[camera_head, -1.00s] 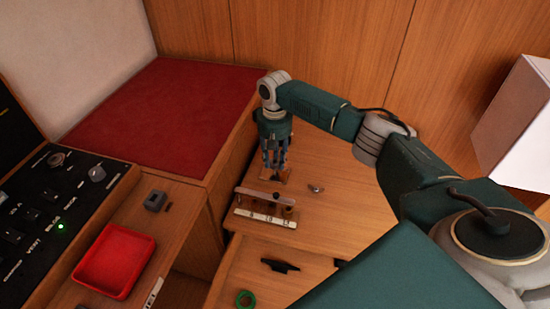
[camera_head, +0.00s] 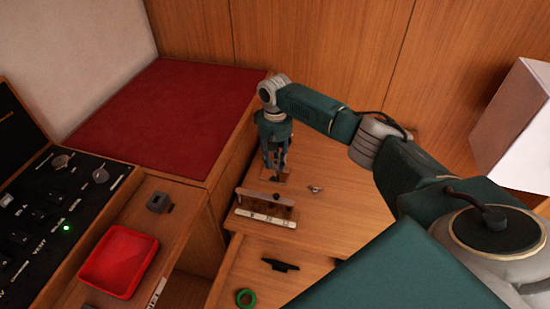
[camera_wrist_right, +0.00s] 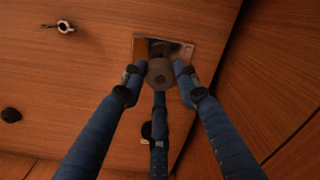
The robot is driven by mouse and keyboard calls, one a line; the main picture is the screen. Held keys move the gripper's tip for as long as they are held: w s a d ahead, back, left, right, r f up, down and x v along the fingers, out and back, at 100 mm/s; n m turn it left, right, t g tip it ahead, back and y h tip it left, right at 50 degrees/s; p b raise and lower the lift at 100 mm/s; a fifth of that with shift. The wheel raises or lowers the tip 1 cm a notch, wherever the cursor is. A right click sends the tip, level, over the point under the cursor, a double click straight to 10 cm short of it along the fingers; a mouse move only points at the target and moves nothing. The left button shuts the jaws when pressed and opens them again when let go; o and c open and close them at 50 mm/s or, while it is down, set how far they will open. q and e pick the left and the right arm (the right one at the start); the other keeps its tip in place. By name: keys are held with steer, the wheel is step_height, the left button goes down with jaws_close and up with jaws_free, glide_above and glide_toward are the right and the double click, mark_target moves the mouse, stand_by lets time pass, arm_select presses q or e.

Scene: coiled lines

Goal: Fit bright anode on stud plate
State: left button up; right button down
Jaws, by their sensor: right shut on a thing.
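My right gripper (camera_head: 275,168) is at the far end of the wooden worktop, pointing down over the small stud plate (camera_head: 282,178). In the right wrist view its three blue fingers (camera_wrist_right: 160,78) are shut around a round grey disc with a dark centre, the anode (camera_wrist_right: 160,73). The disc covers the middle of the shiny, partly brown stud plate (camera_wrist_right: 180,50), so the stud is hidden. I cannot tell whether the disc touches the plate. My left gripper is not in view.
A wooden rack (camera_head: 267,206) with a white label strip stands close in front. A small metal clamp (camera_head: 316,189) lies to its right. A black cleat (camera_head: 280,265) and a green ring (camera_head: 245,298) are nearer. A red tray (camera_head: 120,262) and control panel are left.

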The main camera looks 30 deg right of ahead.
steer(key=shift+f, duration=0.5)
steer(key=shift+f+b, duration=0.75)
steer(key=shift+f, duration=0.6)
steer(key=c, duration=1.2)
jaws_free()
step_height(320, 180, up, 6)
steer(key=p, duration=0.7)
